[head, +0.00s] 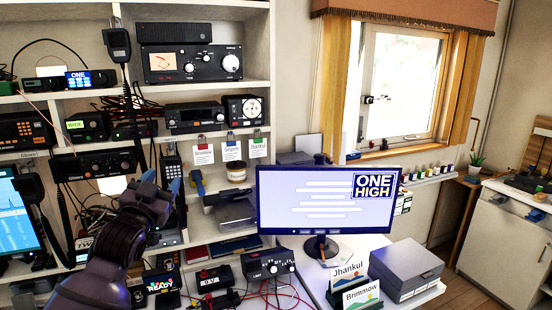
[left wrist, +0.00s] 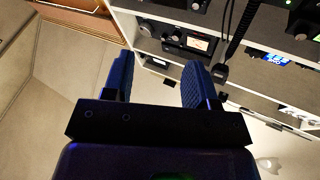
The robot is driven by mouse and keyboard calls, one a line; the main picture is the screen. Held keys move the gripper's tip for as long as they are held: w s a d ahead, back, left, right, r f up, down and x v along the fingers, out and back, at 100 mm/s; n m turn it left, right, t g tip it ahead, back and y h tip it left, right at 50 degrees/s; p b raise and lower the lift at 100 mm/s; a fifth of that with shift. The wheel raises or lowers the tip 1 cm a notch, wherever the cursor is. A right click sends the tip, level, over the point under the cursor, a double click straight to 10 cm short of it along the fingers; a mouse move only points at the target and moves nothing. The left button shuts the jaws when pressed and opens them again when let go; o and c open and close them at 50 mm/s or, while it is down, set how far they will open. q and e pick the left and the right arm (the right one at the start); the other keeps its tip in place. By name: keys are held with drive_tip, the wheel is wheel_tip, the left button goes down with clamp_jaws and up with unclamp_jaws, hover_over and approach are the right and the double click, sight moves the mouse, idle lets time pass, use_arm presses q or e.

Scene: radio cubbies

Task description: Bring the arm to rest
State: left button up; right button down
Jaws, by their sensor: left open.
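My left arm (head: 112,255) comes in from the lower left of the head view and reaches up in front of the shelving. My left gripper (head: 185,187) is raised before the middle cubbies, with its blue fingertips pointing up and to the right. In the left wrist view the two blue fingers of the left gripper (left wrist: 158,80) stand wide apart. Nothing is held between them; bare wall shows in the gap. My right gripper is in neither view.
White shelving (head: 200,93) full of radios stands close behind the gripper. A monitor (head: 325,200) reading "ONE HIGH" stands on the desk to its right. A grey box (head: 405,268) and name cards (head: 360,292) sit in front. A handheld microphone (head: 117,45) hangs on a cord at upper left.

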use_arm(q)
drive_tip(key=s+f+n+g+y, duration=0.1)
drive_tip(key=s+f+g, duration=0.1)
drive_tip(key=s+f, duration=0.75)
drive_tip(key=s+f+n+g, duration=0.1)
drive_tip(key=s+f+g, duration=0.35)
drive_tip(key=f, duration=0.85)
drive_tip(key=s+f+n+y, duration=0.1)
drive_tip(key=s+f, duration=0.8)
drive_tip(key=f, duration=0.3)
drive_tip(key=s+a+f+n+g+y, duration=0.1)
drive_tip(key=s+a+f+g, duration=0.1)
drive_tip(key=s+f, duration=0.5)
drive_tip(key=s+g, duration=0.1)
drive_tip(key=s, duration=0.3)
drive_tip(key=shift+s+f, duration=0.3)
drive_tip(key=shift+f, duration=0.05)
